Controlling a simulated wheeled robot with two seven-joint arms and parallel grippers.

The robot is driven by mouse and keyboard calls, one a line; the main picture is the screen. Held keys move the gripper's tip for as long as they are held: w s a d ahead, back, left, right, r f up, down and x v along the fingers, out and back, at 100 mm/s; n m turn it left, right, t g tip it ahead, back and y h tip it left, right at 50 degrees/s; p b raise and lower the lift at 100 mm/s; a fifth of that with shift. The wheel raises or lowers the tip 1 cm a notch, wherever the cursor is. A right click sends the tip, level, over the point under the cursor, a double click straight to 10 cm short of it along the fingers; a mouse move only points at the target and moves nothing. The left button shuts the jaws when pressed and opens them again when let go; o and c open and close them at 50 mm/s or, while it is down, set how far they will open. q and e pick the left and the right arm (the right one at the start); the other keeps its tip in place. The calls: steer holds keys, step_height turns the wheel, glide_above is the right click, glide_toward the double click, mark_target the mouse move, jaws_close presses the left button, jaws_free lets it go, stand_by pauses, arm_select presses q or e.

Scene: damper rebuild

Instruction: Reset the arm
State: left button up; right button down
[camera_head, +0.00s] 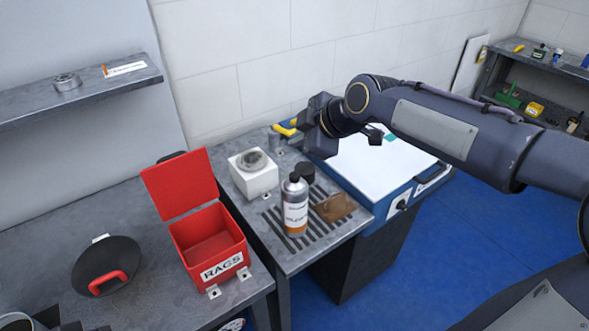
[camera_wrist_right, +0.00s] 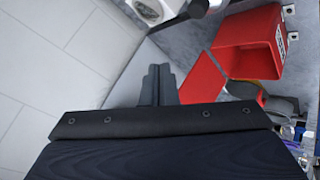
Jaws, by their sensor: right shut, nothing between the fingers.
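My right arm comes in from the right in the head view, across the blue-sided, white-topped unit. Its dark gripper (camera_head: 298,138) is over the back of the middle bench, near the wall. In the right wrist view its two fingers (camera_wrist_right: 157,84) are together with nothing between them. A yellow piece (camera_head: 286,130) shows beside the gripper in the head view; I cannot tell exactly what it belongs to.
An open red RAGS box (camera_head: 207,240) and a black lid (camera_head: 107,262) stand left. A shelf (camera_head: 110,88) juts out at upper left.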

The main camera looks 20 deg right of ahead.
stand_by(0.6)
steer(key=s+d+f+m, duration=0.1)
steer(key=s+f+m, duration=0.3)
steer(key=s, duration=0.5)
steer(key=s+d+f+m+g, duration=0.1)
steer(key=s+d+f+m, duration=0.1)
steer(key=s+m, duration=0.5)
steer(key=s+d+f+m+g+h, duration=0.1)
steer(key=s+f+m, duration=0.4)
steer(key=s, duration=0.6)
steer(key=shift+d+f+m, duration=0.3)
steer(key=shift+d+m, duration=0.25)
steer(key=shift+m, duration=0.05)
